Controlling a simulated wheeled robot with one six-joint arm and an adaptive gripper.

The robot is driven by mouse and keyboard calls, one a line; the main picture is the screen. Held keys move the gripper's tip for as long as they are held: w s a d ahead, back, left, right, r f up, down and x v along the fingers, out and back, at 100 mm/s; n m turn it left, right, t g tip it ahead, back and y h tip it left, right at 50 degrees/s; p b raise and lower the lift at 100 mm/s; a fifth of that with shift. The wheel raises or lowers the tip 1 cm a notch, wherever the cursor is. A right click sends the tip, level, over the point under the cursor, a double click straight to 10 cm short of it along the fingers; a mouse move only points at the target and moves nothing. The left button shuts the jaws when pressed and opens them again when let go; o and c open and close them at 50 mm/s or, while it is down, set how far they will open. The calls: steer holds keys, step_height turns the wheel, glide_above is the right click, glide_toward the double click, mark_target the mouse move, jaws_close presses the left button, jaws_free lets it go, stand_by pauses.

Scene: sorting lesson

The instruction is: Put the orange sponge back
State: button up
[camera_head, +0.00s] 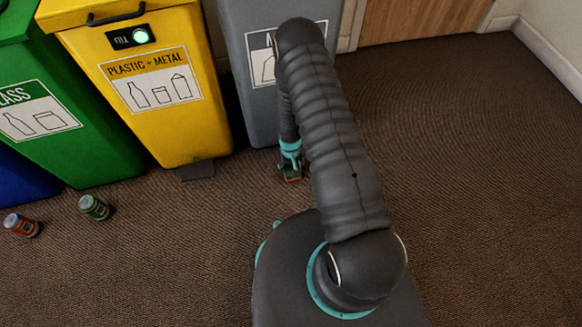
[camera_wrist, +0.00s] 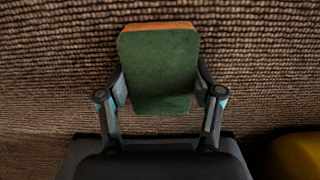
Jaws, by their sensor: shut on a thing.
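The orange sponge (camera_wrist: 158,68) sits between my gripper's fingers in the wrist view. Its broad green face is toward the camera, and a thin orange edge shows along the top. My gripper (camera_wrist: 160,88) is shut on it, with one finger against each side. In the head view, my gripper (camera_head: 291,168) points down near the carpet in front of the grey bin, with a small bit of the sponge (camera_head: 292,180) showing below it. I cannot tell whether the sponge touches the carpet.
A yellow plastic and metal bin (camera_head: 190,125), a green glass bin (camera_head: 95,140), a blue bin (camera_head: 22,182) and a grey bin (camera_head: 240,60) stand along the back. A red can (camera_head: 22,225) and a green can (camera_head: 94,207) are on the carpet at left. The right carpet is clear.

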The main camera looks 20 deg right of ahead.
steer(key=o, duration=1.1)
steer(key=shift+r, duration=0.1)
